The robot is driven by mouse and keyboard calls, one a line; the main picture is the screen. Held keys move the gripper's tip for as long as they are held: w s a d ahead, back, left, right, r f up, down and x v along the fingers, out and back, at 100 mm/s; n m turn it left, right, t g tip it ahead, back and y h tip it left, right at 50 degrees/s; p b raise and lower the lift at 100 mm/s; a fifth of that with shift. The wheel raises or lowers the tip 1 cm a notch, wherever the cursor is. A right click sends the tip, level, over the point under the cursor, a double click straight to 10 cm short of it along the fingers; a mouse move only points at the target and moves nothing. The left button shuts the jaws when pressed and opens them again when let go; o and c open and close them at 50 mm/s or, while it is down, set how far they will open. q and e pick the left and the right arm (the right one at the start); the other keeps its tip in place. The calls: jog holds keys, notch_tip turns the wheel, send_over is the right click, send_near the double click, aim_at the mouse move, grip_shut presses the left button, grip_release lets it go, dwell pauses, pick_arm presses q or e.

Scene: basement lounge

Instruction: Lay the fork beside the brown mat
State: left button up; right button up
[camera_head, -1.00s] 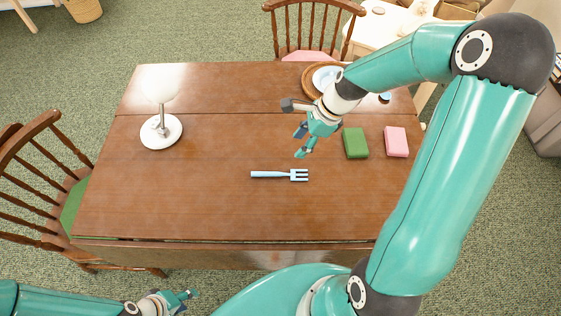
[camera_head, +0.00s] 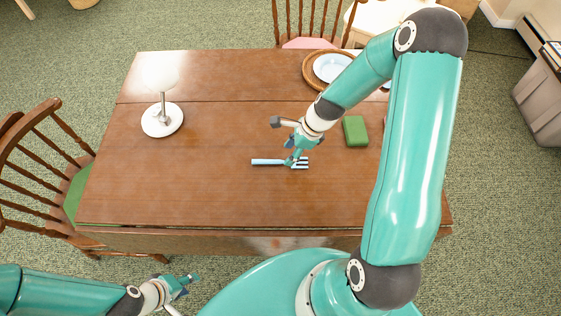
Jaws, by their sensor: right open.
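The light blue fork (camera_head: 266,162) lies on the wooden table, its handle to the left and its tines to the right. My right gripper (camera_head: 292,161) is open and low at the fork, overlapping the part where handle meets tines; I cannot tell whether it touches. The round brown mat (camera_head: 309,73) is at the back right of the table, under a pale plate (camera_head: 328,68), partly hidden by my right arm. My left gripper (camera_head: 189,284) is open and empty, in front of the table's near edge.
A white lamp (camera_head: 162,121) stands at the table's left. The table's middle and left front are clear.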

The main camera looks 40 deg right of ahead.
aim_at(281, 160)
jog(key=x, duration=0.5)
jog(key=shift+w+a+r+b, duration=0.15)
jog(key=shift+w+a+b, duration=0.1)
jog(key=shift+b, duration=0.05)
jog(key=shift+c, duration=0.3)
grip_shut()
